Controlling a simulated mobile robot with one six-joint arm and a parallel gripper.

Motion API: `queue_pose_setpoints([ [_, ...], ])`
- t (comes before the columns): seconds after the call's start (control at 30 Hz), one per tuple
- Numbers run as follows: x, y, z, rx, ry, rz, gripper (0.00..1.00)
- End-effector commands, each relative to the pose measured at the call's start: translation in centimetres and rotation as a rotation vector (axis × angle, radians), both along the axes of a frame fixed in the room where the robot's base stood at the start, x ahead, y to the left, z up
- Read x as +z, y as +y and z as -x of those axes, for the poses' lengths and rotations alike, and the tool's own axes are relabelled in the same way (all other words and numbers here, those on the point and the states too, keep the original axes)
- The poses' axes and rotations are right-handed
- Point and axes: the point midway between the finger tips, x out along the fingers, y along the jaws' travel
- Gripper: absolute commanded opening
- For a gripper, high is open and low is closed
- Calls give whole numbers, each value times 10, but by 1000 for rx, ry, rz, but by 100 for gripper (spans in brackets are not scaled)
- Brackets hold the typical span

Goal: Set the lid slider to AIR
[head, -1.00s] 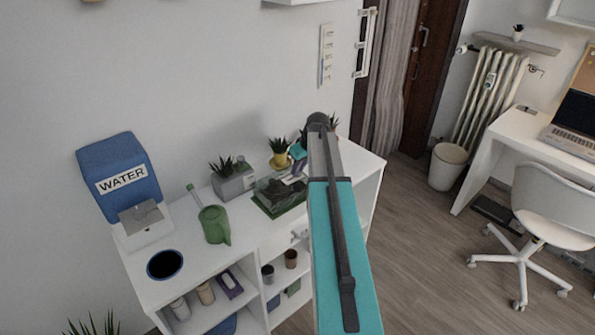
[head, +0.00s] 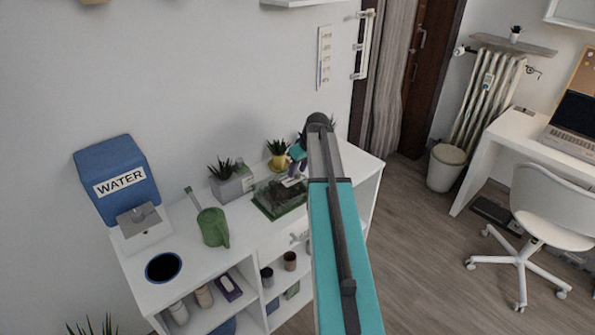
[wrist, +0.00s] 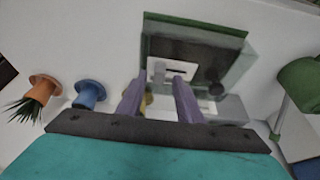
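A clear box with a green base (head: 277,205), dark inside, stands on the white shelf unit. In the wrist view the box (wrist: 226,62) shows a pale plate with a dark slot (wrist: 176,69) on its lid, which I take to be the slider's place. Any lettering there is too small to read. My gripper (head: 296,167) is over the box's back right part, partly hidden by my arm. In the wrist view its two purple fingers (wrist: 162,84) are apart, with their tips close to the plate. I cannot tell whether they touch it. Nothing is clearly held between them.
A yellow plant pot (head: 279,161) and a grey planter (head: 232,184) stand close to the box. A green watering can (head: 213,228) and a blue WATER dispenser (head: 118,180) are to the left. Orange (wrist: 42,90) and blue (wrist: 89,94) pots show in the wrist view.

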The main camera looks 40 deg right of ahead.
Motion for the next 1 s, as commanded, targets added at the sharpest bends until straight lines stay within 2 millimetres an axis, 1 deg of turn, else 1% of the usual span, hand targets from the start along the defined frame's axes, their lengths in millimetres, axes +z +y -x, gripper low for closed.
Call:
queue_pose_setpoints([
  [0.23,21,0,9,0,-1,1,33],
  [1.0,103,-2,42,1,-1,1,33],
])
